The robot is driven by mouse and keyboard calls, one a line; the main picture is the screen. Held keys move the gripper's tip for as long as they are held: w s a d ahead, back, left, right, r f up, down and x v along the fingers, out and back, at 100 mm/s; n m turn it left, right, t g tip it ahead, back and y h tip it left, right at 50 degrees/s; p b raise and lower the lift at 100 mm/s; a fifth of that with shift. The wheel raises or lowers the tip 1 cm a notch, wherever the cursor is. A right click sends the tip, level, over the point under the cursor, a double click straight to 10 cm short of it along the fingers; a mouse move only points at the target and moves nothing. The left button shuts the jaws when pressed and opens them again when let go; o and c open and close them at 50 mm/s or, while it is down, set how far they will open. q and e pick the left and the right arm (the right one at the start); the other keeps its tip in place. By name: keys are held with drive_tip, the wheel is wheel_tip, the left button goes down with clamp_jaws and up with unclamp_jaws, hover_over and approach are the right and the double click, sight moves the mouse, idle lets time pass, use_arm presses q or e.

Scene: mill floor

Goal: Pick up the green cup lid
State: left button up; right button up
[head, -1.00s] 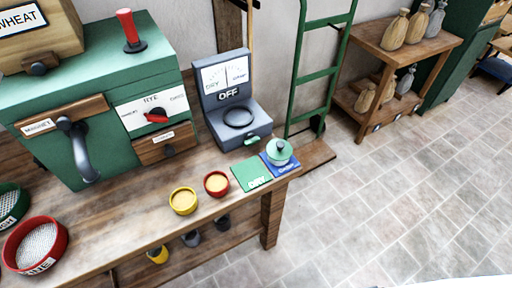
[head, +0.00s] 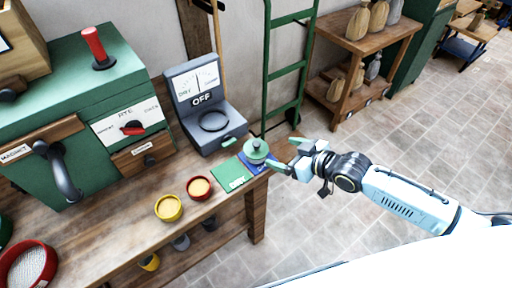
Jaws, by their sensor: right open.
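The green cup lid (head: 256,146) sits on a cup on the blue card (head: 262,166) at the right end of the wooden bench. A dark knob shows on top of the lid. My right gripper (head: 285,154) is just to the right of the lid, at the bench's end. Its green-tipped fingers are spread and hold nothing. The fingers look close to the lid, but I cannot tell whether they touch it. My left gripper is not in view.
A green card (head: 231,174) lies left of the blue card. A yellow cup (head: 169,208) and a red cup (head: 199,188) stand further left. The grey meter box marked OFF (head: 208,112) stands behind.

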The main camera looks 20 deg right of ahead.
sight(259, 147)
drive_tip(key=b+x, duration=0.1)
drive_tip(key=x, duration=0.5)
drive_tip(key=shift+w+a+f, duration=0.1)
drive_tip(key=shift+w+f, duration=0.05)
drive_tip(key=shift+w, duration=0.1)
drive_tip(key=b+x, duration=0.1)
drive_tip(key=x, duration=0.4)
drive_tip(key=shift+a+f, duration=0.2)
drive_tip(key=shift+a, duration=0.05)
drive_tip(key=shift+s, duration=0.1)
drive_tip(key=c, duration=0.9)
